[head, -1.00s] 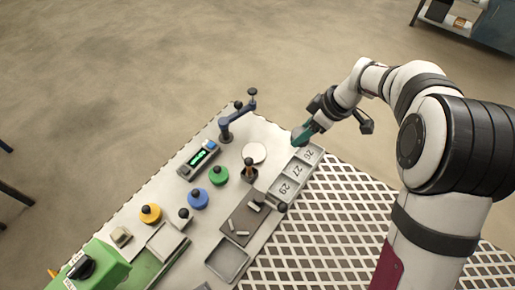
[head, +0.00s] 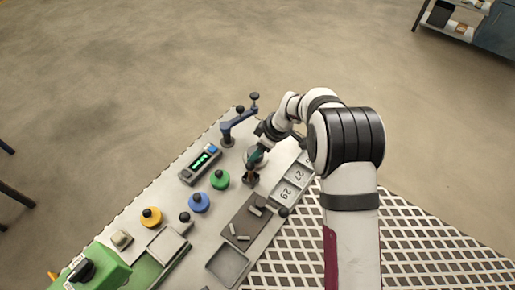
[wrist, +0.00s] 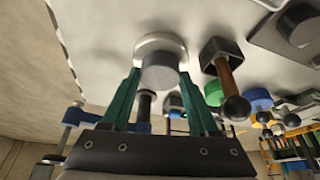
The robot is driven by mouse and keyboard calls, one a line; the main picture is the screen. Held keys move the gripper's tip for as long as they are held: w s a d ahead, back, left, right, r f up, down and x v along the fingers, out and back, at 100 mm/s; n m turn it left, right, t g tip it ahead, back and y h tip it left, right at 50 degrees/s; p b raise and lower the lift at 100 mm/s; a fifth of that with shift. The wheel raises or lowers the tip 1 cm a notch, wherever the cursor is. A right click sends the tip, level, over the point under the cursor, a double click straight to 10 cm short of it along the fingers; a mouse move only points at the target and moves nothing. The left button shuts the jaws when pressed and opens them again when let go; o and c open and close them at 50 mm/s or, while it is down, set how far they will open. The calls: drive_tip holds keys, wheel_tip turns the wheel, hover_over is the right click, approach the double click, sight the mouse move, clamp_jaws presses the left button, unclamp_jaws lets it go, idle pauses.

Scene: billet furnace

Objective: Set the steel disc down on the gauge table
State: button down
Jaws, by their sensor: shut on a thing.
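In the wrist view a short grey steel disc (wrist: 160,75) sits between the teal fingertips of my gripper (wrist: 160,80), which is shut on it. Beyond the disc is the round, pale gauge table (wrist: 160,39), and its rim shows around the disc's far side. The disc overlaps the gauge table in this view. I cannot tell whether the two touch. In the head view my gripper (head: 256,158) points down over the gauge table's spot, hiding most of it and the disc.
A wooden-handled tool in a square dark holder (wrist: 222,58) stands close beside the gauge table. A blue stand with a swing arm (head: 238,128) rises behind it. A lit readout (head: 200,162), a green-based knob (head: 219,179) and numbered trays (head: 290,188) lie around.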

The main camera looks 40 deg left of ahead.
drive_tip(key=shift+c, duration=0.7)
unclamp_jaws()
drive_tip(key=shift+f, duration=0.1)
drive_tip(key=d+r+m, duration=0.6)
drive_tip(key=d+r, duration=0.8)
drive_tip(key=r, duration=0.3)
drive_tip(key=s+d+r+m+h, duration=0.1)
drive_tip(key=s+d+m+h, duration=0.1)
drive_tip(key=s+d+m, duration=1.7)
drive_tip(key=s+d, duration=0.2)
drive_tip(key=s, duration=0.1)
drive_tip(key=shift+s+r+m+t+h, duration=0.15)
drive_tip(key=shift+r+m+t+h, duration=0.15)
drive_tip(key=shift+m+h, duration=0.1)
